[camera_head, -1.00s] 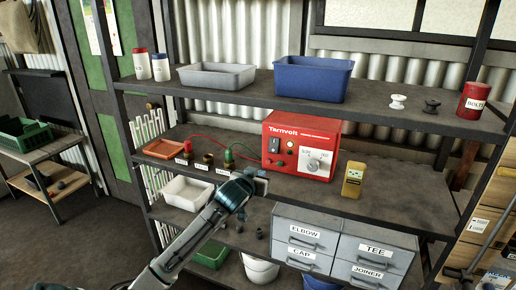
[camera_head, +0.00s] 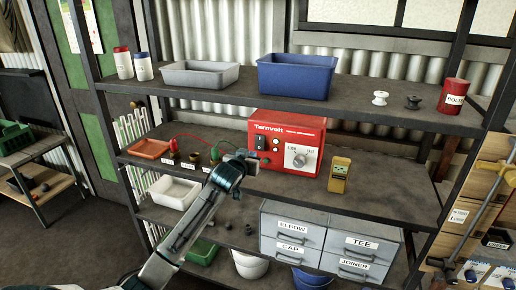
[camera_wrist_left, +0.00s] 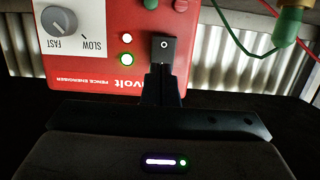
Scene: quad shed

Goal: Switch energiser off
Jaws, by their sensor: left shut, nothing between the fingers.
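The red Tarnvolt fence energiser (camera_head: 285,145) stands on the middle shelf, with a grey dial on its front. My left gripper (camera_head: 248,163) is shut and empty, close to the lower left of the energiser's front. In the left wrist view, where the energiser (camera_wrist_left: 95,75) appears upside down, a black switch (camera_wrist_left: 163,48) marked with a circle sits just beyond my shut fingertips (camera_wrist_left: 163,78). I cannot tell whether they touch it. A pale lamp and a green-ringed lamp show beside the switch. My right gripper is not in view.
Red and green leads run from the energiser to terminals (camera_head: 193,162) on its left. A yellow tester (camera_head: 339,175) stands to its right. The shelf above holds a blue bin (camera_head: 296,78) and a grey tray (camera_head: 199,76). Labelled drawers (camera_head: 330,241) sit below.

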